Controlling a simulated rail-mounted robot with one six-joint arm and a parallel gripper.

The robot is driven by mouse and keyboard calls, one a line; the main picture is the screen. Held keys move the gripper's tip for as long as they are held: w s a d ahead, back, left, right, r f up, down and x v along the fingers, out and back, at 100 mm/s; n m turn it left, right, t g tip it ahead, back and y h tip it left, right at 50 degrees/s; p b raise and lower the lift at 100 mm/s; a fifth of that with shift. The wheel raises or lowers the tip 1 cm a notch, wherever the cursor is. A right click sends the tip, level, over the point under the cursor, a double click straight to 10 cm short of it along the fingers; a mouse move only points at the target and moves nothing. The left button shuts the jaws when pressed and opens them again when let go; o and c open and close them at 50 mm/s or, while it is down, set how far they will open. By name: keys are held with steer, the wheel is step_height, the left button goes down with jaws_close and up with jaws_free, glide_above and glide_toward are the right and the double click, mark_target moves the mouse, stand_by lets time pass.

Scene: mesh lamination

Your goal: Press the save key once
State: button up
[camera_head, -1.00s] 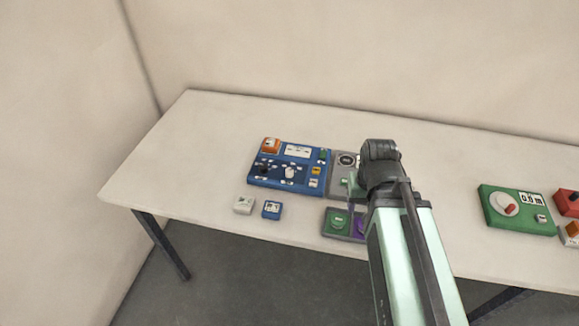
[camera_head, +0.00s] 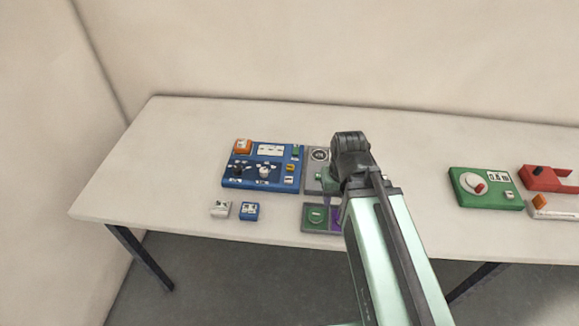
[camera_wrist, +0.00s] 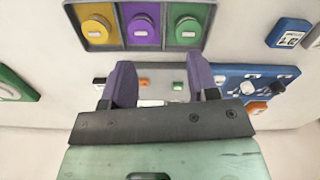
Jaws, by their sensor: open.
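No key's label is readable enough to pick out the save key. Small keys show on the blue panel (camera_head: 230,180), including a yellow key (camera_head: 290,168) and a pale key (camera_head: 288,181) at its right side. The green panel (camera_head: 462,200) has a small pale key (camera_head: 509,195) near its front right corner. A small white block (camera_head: 220,209) and a small blue block (camera_head: 249,211) lie in front of the blue panel. My gripper (camera_wrist: 160,62) is open and empty, its purple fingers apart above the grey panel (camera_wrist: 163,74). The arm hides part of that panel in the head view.
A grey tray with yellow, purple and green round buttons (camera_wrist: 141,29) shows at the top of the wrist view. A red device (camera_head: 548,180) and a white box (camera_head: 553,208) stand at the table's right. The table (camera_head: 420,140) is clear behind the panels.

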jaws_close()
stand_by(1.5)
